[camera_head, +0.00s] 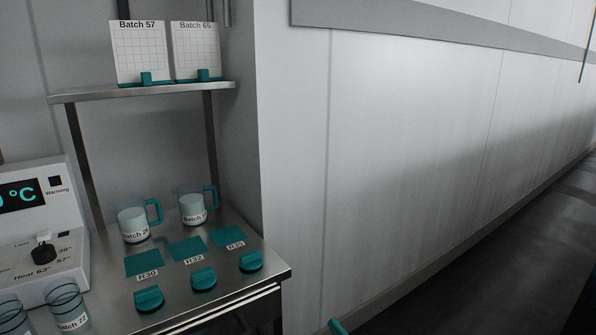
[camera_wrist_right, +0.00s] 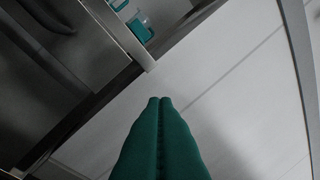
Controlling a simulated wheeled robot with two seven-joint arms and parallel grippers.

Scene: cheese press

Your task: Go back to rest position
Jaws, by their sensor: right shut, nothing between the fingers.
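My right gripper (camera_wrist_right: 160,100) is shut and empty in the right wrist view, its two teal fingers pressed together in front of the pale wall. In the head view only a small teal tip of the right gripper (camera_head: 337,326) shows at the bottom edge, to the right of the steel table (camera_head: 228,296) and apart from it. My left gripper is not in view.
On the table are two mugs (camera_head: 133,223) (camera_head: 193,207), teal pads (camera_head: 187,248), teal knobs (camera_head: 203,279) and glass beakers (camera_head: 66,306). A heating unit (camera_head: 44,230) stands left. A shelf (camera_head: 141,91) holds two batch cards (camera_head: 140,52). The floor (camera_head: 500,270) at right is clear.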

